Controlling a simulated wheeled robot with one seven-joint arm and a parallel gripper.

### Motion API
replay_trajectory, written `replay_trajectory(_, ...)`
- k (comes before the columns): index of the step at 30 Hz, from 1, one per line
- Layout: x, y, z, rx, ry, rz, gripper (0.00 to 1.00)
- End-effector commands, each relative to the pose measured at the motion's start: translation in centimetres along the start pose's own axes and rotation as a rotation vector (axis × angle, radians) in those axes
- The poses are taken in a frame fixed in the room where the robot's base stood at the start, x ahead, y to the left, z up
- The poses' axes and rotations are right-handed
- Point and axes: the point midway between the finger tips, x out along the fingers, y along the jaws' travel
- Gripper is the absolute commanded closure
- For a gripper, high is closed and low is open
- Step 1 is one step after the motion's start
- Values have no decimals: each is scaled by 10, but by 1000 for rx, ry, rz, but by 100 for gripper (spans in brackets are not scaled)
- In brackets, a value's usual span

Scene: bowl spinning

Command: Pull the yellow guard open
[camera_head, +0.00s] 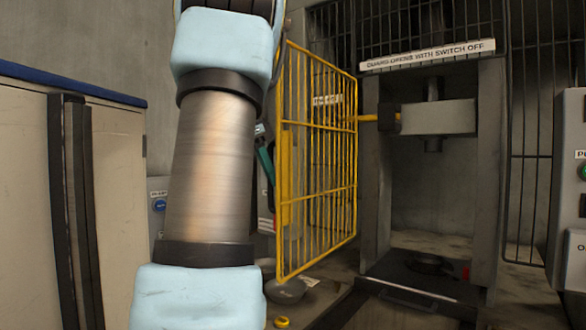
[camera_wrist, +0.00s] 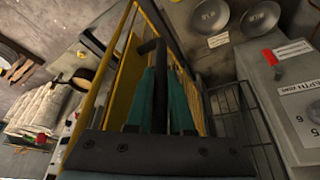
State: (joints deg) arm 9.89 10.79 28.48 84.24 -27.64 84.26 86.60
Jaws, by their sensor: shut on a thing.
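The yellow guard (camera_head: 318,125) is a barred mesh gate hinged at its right side on the grey press (camera_head: 490,170). It stands swung out at an angle from the press front, partly open. My gripper (camera_wrist: 164,75) has teal fingers and is shut on the guard's dark handle (camera_wrist: 150,46) in the wrist view. In the head view my arm covers most of the gripper; a teal finger (camera_head: 265,165) shows at the guard's left edge. The guard's yellow bars (camera_wrist: 112,65) also run beside the fingers in the wrist view.
A control box (camera_head: 570,200) with a green button stands at the right edge. A pale cabinet (camera_head: 115,180) is at the left. A grey bowl (camera_head: 287,290) and a small yellow ring (camera_head: 282,322) lie below the guard. Two metal bowls (camera_wrist: 210,15) (camera_wrist: 260,20) show in the wrist view.

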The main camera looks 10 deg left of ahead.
Motion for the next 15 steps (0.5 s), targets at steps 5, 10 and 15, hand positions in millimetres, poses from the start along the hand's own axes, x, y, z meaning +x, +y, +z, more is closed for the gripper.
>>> replay_trajectory(5, -4, -15, 7, -1, 0, 0, 100)
replay_trajectory(10, -4, -20, 9, 0, 1, 1, 100)
replay_trajectory(15, -4, -20, 9, 1, 1, 0, 100)
